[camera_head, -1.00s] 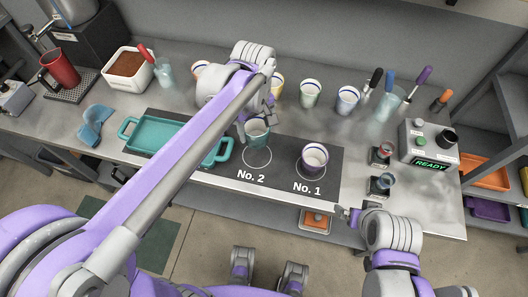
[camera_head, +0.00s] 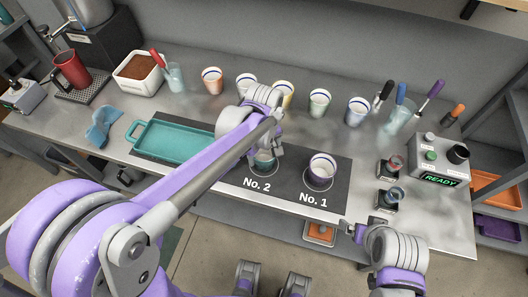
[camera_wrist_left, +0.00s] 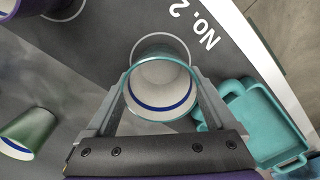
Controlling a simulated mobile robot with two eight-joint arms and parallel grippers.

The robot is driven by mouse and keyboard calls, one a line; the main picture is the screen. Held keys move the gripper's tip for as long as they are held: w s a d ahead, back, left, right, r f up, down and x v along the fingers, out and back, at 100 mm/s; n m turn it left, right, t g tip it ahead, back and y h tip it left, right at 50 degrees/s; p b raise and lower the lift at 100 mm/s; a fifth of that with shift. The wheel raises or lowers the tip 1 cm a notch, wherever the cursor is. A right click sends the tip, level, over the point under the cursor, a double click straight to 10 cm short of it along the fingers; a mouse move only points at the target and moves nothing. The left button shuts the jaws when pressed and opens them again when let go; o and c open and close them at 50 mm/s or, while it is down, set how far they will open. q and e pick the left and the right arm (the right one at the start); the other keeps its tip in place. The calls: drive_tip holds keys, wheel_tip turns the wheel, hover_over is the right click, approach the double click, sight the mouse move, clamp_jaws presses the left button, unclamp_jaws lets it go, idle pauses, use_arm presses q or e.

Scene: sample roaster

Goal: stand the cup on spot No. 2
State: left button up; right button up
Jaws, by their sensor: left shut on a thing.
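The teal-and-white cup (camera_head: 264,163) is upright, low over the ring of spot No. 2 (camera_head: 256,184), partly hidden by my left arm. My left gripper (camera_head: 270,148) is shut on it. In the left wrist view the cup (camera_wrist_left: 160,85) sits between both fingers, its open mouth with a blue band showing. A white ring arc shows just beyond it. I cannot tell whether its base touches the mat. My right gripper (camera_head: 355,231) is off the table's front edge, away from the cup; its jaw opening is unclear.
A purple-based cup (camera_head: 321,172) stands on spot No. 1, right of the held cup. A teal tray (camera_head: 172,141) lies to the left. Several cups, including a green one (camera_head: 319,102), stand behind. Two small dark jars and a READY box (camera_head: 438,160) are at right.

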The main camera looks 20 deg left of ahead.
use_arm(q)
drive_tip(key=o, duration=1.3)
drive_tip(key=shift+r, duration=0.3)
wheel_tip(320, 180, up, 12)
drive_tip(key=p, duration=0.2)
drive_tip(key=s+a+f+m+t, duration=0.2)
drive_tip(key=s+a+f+m, duration=0.1)
drive_tip(key=s, duration=0.4)
drive_tip(key=s+a+f+m+t, duration=0.3)
drive_tip(key=s+f+m, duration=0.2)
drive_tip(key=s, duration=0.3)
drive_tip(key=shift+a+f+m, duration=0.3)
drive_tip(key=shift+f, duration=0.5)
